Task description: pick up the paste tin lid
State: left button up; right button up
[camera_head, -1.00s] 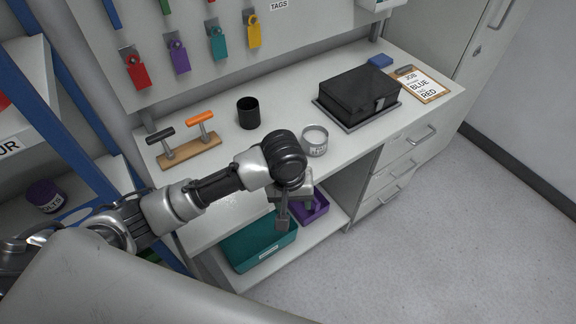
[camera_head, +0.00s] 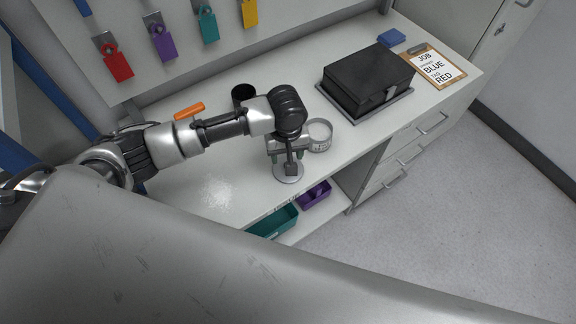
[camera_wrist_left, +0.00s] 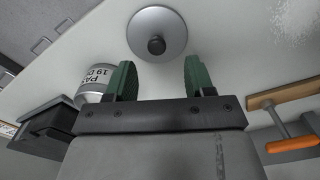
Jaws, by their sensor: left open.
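The paste tin lid (camera_wrist_left: 157,33) is a round grey metal disc with a dark knob. It lies on the white worktop near the front edge; in the head view (camera_head: 289,176) my gripper partly covers it. My left gripper (camera_head: 289,163) is above the lid, pointing down. In the left wrist view its green-padded fingers (camera_wrist_left: 159,80) are apart with nothing between them, and the lid shows just beyond the fingertips. The paste tin (camera_head: 320,137), open and labelled, stands just behind the gripper to the right; it also shows in the wrist view (camera_wrist_left: 96,82). My right gripper is not in view.
A black box (camera_head: 366,78) on a tray, a clipboard (camera_head: 434,68) and a black cup (camera_head: 243,95) stand on the worktop. A tool with an orange handle (camera_head: 189,110) lies behind my arm. Teal (camera_head: 274,221) and purple (camera_head: 315,195) bins sit below the worktop.

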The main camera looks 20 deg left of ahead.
pick_arm(q)
jog(key=shift+f, duration=0.4)
jog(key=f+p, duration=0.1)
jog(key=f, duration=0.3)
jog(key=shift+d+f, duration=0.2)
jog(key=shift+f, duration=0.15)
jog(key=shift+c, duration=1)
grip_shut()
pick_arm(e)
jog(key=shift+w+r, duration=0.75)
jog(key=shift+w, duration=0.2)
